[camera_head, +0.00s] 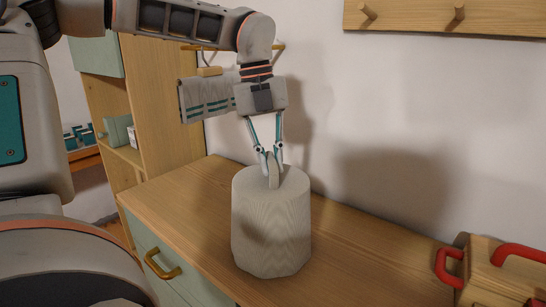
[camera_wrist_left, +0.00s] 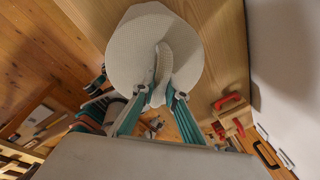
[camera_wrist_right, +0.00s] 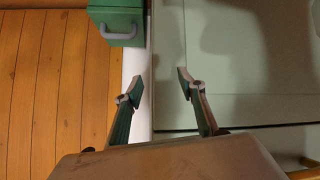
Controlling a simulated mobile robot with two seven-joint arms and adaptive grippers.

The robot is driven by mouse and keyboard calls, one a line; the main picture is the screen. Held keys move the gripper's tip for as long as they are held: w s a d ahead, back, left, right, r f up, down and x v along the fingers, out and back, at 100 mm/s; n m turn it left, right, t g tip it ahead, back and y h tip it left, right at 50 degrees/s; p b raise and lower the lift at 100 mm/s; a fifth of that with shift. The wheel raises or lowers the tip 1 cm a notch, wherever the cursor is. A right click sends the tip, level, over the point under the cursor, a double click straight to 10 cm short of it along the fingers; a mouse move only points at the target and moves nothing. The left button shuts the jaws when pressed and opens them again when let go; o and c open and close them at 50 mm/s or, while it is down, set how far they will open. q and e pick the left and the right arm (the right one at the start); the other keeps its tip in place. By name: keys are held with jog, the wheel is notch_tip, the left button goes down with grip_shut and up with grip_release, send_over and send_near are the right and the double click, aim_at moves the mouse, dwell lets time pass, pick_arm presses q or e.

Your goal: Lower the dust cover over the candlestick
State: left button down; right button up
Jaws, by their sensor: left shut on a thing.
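The dust cover (camera_head: 271,228) is a pale grey, ribbed cylinder with a loop handle on top. It stands upright at the wooden cabinet top, and I cannot tell whether its lower rim touches the wood. My left gripper (camera_head: 272,163) is above it, with its fingers shut on the handle. In the left wrist view the cover (camera_wrist_left: 130,55) shows from above, its handle between the fingertips (camera_wrist_left: 164,92). No candlestick shows; anything under the cover is hidden. My right gripper (camera_wrist_right: 160,80) is open and empty in the right wrist view, away from the cover.
The cabinet top (camera_head: 345,250) is bare around the cover. A wooden toolbox with red handles (camera_head: 495,275) stands at the right. A peg rail (camera_head: 440,17) is on the wall above. A shelf unit (camera_head: 150,80) stands behind left. A green box (camera_wrist_right: 117,22) shows in the right wrist view.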

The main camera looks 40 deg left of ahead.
dwell(0.3)
pick_arm(q)
jog(key=c, duration=2)
grip_release()
jog(key=shift+o, duration=0.2)
notch_tip(320, 180, up, 12)
jog(key=a, duration=0.2)
jog(key=shift+s+f, duration=0.15)
jog(key=shift+s, duration=0.2)
